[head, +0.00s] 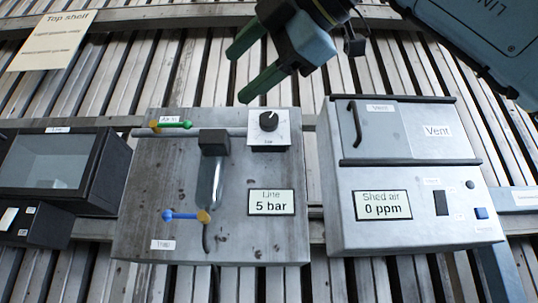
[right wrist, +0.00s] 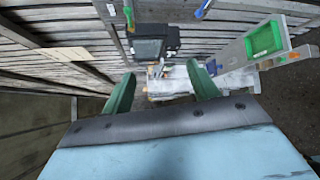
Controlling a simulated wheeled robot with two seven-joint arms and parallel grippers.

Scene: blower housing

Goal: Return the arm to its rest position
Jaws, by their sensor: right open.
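My right gripper (head: 238,77) comes in from the top of the head view, with its two green fingers spread apart and nothing between them. It is above the grey line panel (head: 150,215), up and left of the black knob (head: 268,121), and looks clear of it. In the right wrist view the open fingers (right wrist: 160,72) show with a gap between them; the grey and dark equipment beyond is small and hard to tell apart. My right arm reaches to the top right corner of the head view. My left gripper is not in view.
The panel carries a green-handled valve (head: 174,124), a blue-handled valve (head: 182,215) and a "5 bar" display (head: 271,202). A vent box (head: 410,222) reading "0 ppm" stands right. A dark windowed box (head: 110,178) stands left. A "Top shelf" sign (head: 52,42) hangs upper left on slats.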

